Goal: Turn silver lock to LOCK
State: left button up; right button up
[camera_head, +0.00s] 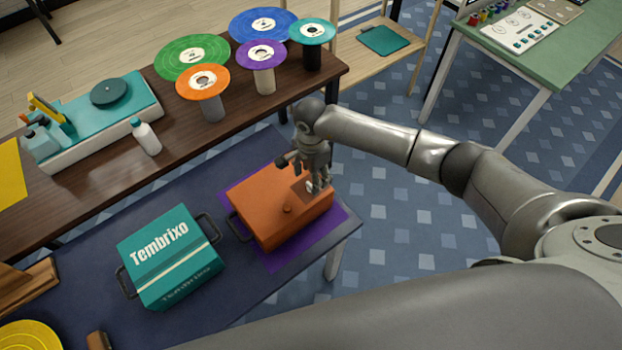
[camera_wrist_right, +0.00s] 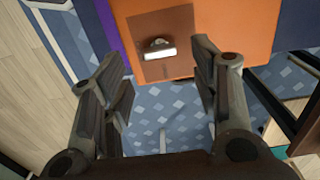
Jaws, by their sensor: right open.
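A silver lock (camera_wrist_right: 159,49) with a pale bar-shaped knob sits on a brown plate (camera_wrist_right: 180,70) on the orange box (camera_wrist_right: 245,30). Its bar lies roughly level across the right wrist view. Small lettering on the plate is too blurred to read. In the head view the orange box (camera_head: 275,215) stands on the blue table, and the lock is mostly hidden by my gripper. My right gripper (camera_head: 314,188) is over the box's right end, fingers pointing down. In the right wrist view its fingers (camera_wrist_right: 162,95) are spread apart and empty, with the lock ahead between them. My left gripper is not in view.
A purple mat (camera_head: 335,222) lies under the orange box. A teal Tembrixo box (camera_head: 172,270) with dark handles stands to its left. The brown bench behind holds colored discs on stands (camera_head: 202,80), a white bottle (camera_head: 146,138) and a teal-topped device (camera_head: 135,95).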

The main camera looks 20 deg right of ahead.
aim_at(311, 183)
jog(key=shift+f, duration=2)
jog(key=shift+c, duration=0.2)
jog(key=c, duration=1)
